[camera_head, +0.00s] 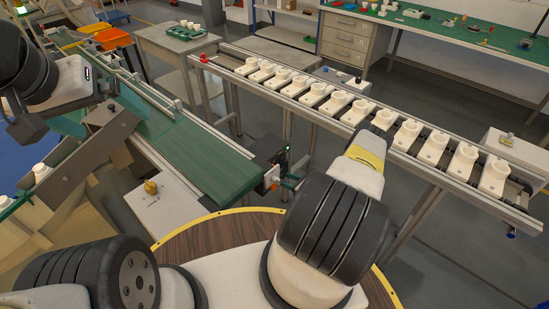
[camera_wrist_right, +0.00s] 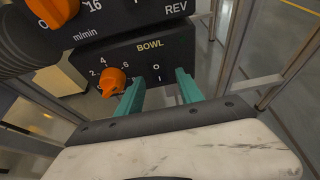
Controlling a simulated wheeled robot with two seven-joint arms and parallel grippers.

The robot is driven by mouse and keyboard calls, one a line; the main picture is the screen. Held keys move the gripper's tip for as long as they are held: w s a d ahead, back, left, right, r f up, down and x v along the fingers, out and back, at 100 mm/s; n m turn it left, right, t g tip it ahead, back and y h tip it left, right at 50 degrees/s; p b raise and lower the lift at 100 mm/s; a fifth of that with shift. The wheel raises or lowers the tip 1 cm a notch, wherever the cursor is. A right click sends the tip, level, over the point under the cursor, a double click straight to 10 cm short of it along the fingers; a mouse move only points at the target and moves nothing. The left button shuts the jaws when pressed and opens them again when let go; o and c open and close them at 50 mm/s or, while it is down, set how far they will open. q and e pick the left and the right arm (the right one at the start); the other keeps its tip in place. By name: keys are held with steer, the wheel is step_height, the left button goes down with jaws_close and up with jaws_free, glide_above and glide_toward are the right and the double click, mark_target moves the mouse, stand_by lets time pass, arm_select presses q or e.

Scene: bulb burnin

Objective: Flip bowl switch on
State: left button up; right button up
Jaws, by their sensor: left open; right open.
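The bowl control box (camera_wrist_right: 148,48) fills the upper middle of the right wrist view. Its face carries the word BOWL, an orange knob (camera_wrist_right: 112,82) with a number scale, and a dark bowl switch (camera_wrist_right: 158,74) marked O and I. Which way the switch is set I cannot tell. My right gripper (camera_wrist_right: 158,88) is open, its two teal fingers on either side of the switch marks; whether they touch the face is unclear. In the head view the box (camera_head: 272,178) is partly hidden by my right arm. My left gripper (camera_head: 98,120) is open over the left machinery, away from the box.
A second panel with an orange knob (camera_wrist_right: 54,8) and REV sits just above. In the head view, a green conveyor (camera_head: 195,150) runs toward the box. A rail (camera_head: 410,160) with a row of white holders crosses the right. A round wooden top (camera_head: 225,240) is near me.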

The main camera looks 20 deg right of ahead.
steer(key=shift+w+a+f, duration=0.1)
steer(key=shift+w+a, duration=0.05)
jaws_close()
